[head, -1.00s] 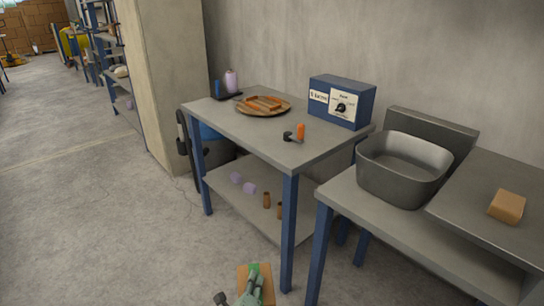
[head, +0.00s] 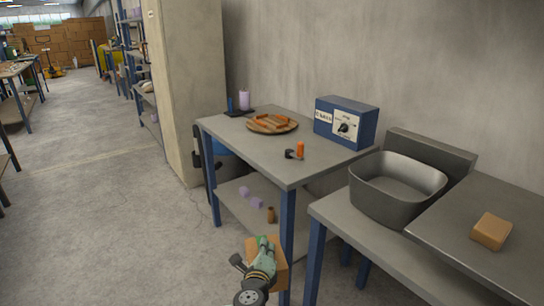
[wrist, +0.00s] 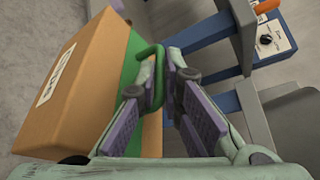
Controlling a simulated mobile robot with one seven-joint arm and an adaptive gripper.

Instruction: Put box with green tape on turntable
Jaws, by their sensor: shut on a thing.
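The brown box with green tape (wrist: 85,75) fills the left of the wrist view, with a white label on its side. In the head view the box (head: 281,264) is small at the bottom centre, partly hidden behind my gripper (head: 264,244). In the wrist view my gripper (wrist: 164,68) is shut at the box's green part (wrist: 136,70). The box is held in front of the blue-legged table. A round wooden disc (head: 287,131) with orange pieces on it lies on that table; I cannot tell if it is the turntable.
The table (head: 240,133) also bears a blue control box (head: 346,122) and a small orange-handled item (head: 300,149). A grey basin (head: 397,188) stands on a bench at right, with a tan block (head: 491,231) beyond. A concrete pillar (head: 190,80) stands behind. Open floor (head: 90,210) lies left.

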